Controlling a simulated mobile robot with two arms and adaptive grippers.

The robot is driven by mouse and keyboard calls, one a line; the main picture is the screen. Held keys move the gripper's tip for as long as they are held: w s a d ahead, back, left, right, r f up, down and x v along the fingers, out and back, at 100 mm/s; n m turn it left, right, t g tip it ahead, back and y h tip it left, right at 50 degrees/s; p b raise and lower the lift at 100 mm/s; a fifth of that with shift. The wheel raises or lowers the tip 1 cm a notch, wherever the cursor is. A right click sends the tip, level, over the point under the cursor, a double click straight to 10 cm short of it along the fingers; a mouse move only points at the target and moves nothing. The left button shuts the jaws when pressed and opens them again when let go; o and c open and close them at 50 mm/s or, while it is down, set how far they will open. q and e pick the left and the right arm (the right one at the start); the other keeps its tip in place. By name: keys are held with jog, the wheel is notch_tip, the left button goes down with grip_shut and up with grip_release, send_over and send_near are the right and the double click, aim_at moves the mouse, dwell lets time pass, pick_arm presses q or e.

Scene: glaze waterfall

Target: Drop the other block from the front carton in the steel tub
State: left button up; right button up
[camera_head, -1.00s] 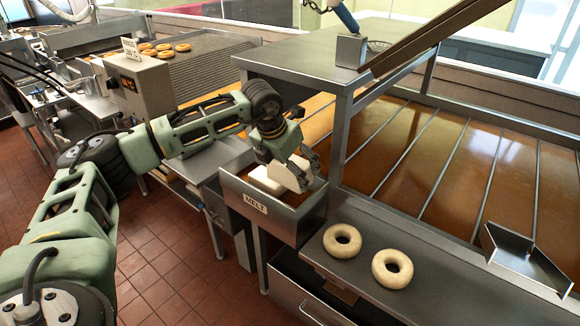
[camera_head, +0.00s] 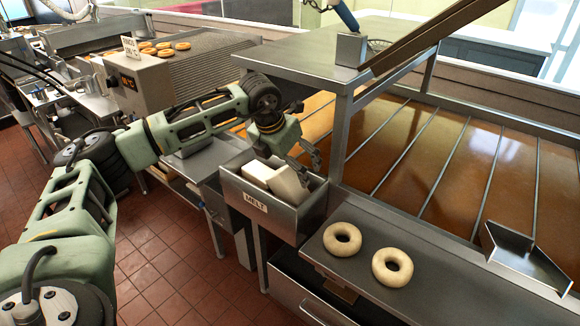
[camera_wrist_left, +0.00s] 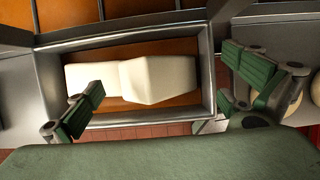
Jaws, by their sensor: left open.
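The steel tub (camera_head: 300,220) bears a MELT label and stands left of the counter with the rings. Two white blocks lie side by side inside it, a left one (camera_head: 258,172) and a right one (camera_head: 289,186). In the left wrist view the blocks, one (camera_wrist_left: 92,80) and the other (camera_wrist_left: 158,79), touch or overlap inside the tub's rim (camera_wrist_left: 208,75). My left gripper (camera_head: 309,163) is open and empty just above the tub, its fingers apart from the blocks. It also shows in the left wrist view (camera_wrist_left: 165,90). I cannot make out the front carton for certain.
Two pale dough rings, one (camera_head: 342,239) and another (camera_head: 392,268), lie on the steel counter (camera_head: 440,285) right of the tub. A steel stand (camera_head: 310,65) rises behind the tub. A wide brown glaze bath (camera_head: 450,160) lies to the right.

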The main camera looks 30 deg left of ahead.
pick_arm(q)
jog(key=v, duration=1.1)
jog(key=shift+f, duration=0.1)
